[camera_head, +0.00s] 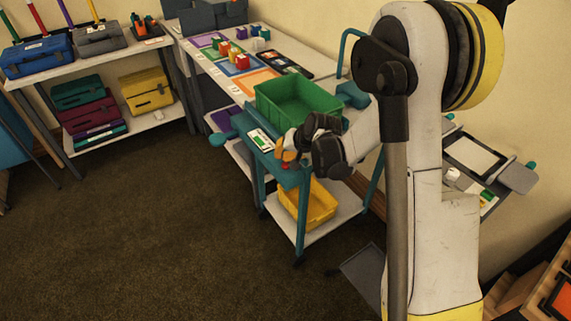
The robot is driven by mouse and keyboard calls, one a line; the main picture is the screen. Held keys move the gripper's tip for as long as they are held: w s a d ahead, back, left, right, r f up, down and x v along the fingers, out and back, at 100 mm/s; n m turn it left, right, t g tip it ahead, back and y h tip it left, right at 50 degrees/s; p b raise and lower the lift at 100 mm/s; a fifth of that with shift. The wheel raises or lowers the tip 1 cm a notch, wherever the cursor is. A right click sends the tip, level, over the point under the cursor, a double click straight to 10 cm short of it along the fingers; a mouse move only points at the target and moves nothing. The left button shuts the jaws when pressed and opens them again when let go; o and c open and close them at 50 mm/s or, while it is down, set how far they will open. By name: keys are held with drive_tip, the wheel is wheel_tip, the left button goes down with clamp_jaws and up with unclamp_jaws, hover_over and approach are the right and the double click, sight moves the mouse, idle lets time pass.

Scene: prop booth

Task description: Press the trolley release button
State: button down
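The trolley has a teal frame (301,222), with a green bin (270,113) on its top and a yellow bin (320,212) on its lower shelf. A small red spot, which looks like the release button (286,167), shows at the near end of the trolley top. A white and green card (260,140) lies to its left. My gripper (287,153), dark with an orange part, is just above the red spot. I cannot tell whether it touches the button. My arm reaches in from the right, and the gripper's fingers are too small and partly hidden to read.
A table behind the trolley holds coloured mats (242,66) and blocks. Shelves at the left hold a blue toolbox (38,56) and a yellow case (146,91). A side table with a white sheet (476,156) stands at the right. The brown floor (150,230) in front is clear.

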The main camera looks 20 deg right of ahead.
sight(283, 163)
drive_tip(key=shift+f, duration=0.1)
drive_tip(key=shift+f+b, duration=0.35)
drive_tip(key=shift+b, duration=0.1)
drive_tip(key=shift+f+b, duration=0.45)
drive_tip(key=shift+f, duration=0.05)
idle(0.4)
drive_tip(key=shift+r, duration=0.1)
drive_tip(key=shift+r+p, duration=0.6)
drive_tip(key=shift+r, duration=0.25)
drive_tip(key=shift+r, duration=0.1)
drive_tip(key=shift+r+p, duration=1.65)
drive_tip(key=shift+r, duration=0.75)
